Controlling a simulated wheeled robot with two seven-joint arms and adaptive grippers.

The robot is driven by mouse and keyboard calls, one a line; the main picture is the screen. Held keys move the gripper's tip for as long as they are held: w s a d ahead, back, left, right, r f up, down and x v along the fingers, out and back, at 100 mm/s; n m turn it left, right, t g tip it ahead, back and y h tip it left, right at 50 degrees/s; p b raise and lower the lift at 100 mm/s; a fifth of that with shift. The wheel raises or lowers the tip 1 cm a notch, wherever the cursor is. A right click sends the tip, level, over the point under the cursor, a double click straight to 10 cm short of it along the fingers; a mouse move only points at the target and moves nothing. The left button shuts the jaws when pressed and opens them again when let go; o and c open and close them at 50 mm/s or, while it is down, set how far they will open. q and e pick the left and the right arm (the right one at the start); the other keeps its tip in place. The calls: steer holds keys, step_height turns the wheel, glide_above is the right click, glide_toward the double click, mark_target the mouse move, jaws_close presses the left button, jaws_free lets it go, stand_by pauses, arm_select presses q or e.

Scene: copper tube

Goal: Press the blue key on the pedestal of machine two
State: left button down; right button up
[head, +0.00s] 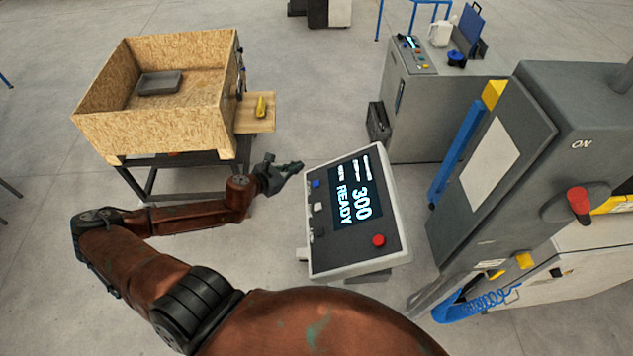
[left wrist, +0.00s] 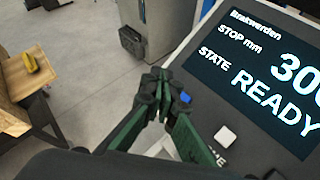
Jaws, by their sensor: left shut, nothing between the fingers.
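The pedestal panel (head: 322,255) stands in the middle of the head view, with a screen (head: 353,193) reading 300 and READY. The blue key (head: 315,184) is at the panel's upper left corner; it also shows in the left wrist view (left wrist: 186,98), partly hidden by the fingers. My left gripper (head: 297,166) is shut and empty, just beyond and left of the blue key. In the left wrist view the fingertips (left wrist: 163,80) are beside the key; I cannot tell whether they touch it. My right gripper is not in view.
A white key (head: 318,206) and a red button (head: 378,240) are on the same panel. A chipboard box (head: 165,118) on a dark stand is at the left. A large grey machine (head: 560,140) stands at the right, a grey cabinet (head: 430,120) behind the panel.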

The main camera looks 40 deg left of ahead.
arm_select(q)
steer(key=shift+f, duration=0.2)
steer(key=b, duration=0.5)
glide_above(316, 184)
steer(key=s+a, duration=0.3)
steer(key=f, duration=0.5)
steer(key=shift+w+d+f, duration=0.2)
steer(key=shift+d+f, duration=0.05)
steer(key=shift+w+d+f+b, duration=0.25)
steer(key=shift+f+b, duration=0.1)
steer(key=shift+f, duration=0.1)
steer(key=shift+w+d+f+b, duration=0.15)
steer(key=shift+d+f+b, duration=0.05)
steer(key=shift+f+b, duration=0.2)
steer(key=shift+f, duration=0.1)
steer(key=shift+w+d+f, duration=0.15)
steer(key=shift+d+f, duration=0.05)
steer(key=shift+f, duration=0.15)
